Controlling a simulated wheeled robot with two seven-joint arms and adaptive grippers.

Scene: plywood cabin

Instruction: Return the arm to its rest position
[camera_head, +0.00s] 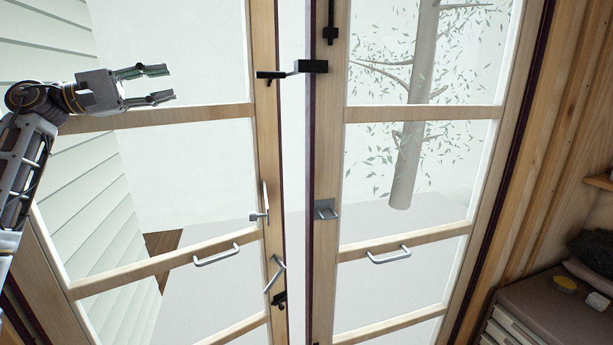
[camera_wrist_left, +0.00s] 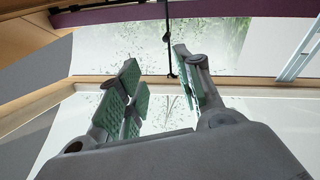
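My left gripper (camera_head: 160,84) is raised in front of the left glazed door (camera_head: 160,118), at the upper left of the head view. Its two fingers are spread apart with nothing between them. The left wrist view also shows the open gripper (camera_wrist_left: 165,85), its green-padded fingers apart, with a dark rod and the wooden frame behind them. My left arm comes in from the left edge. My right gripper is not in either view.
The left door and the right glazed door (camera_head: 420,113) have a narrow gap between them. Black latches (camera_head: 300,67) and metal pull handles (camera_head: 390,256) stick out from the frames. A drawer cabinet (camera_head: 560,310) stands at the lower right.

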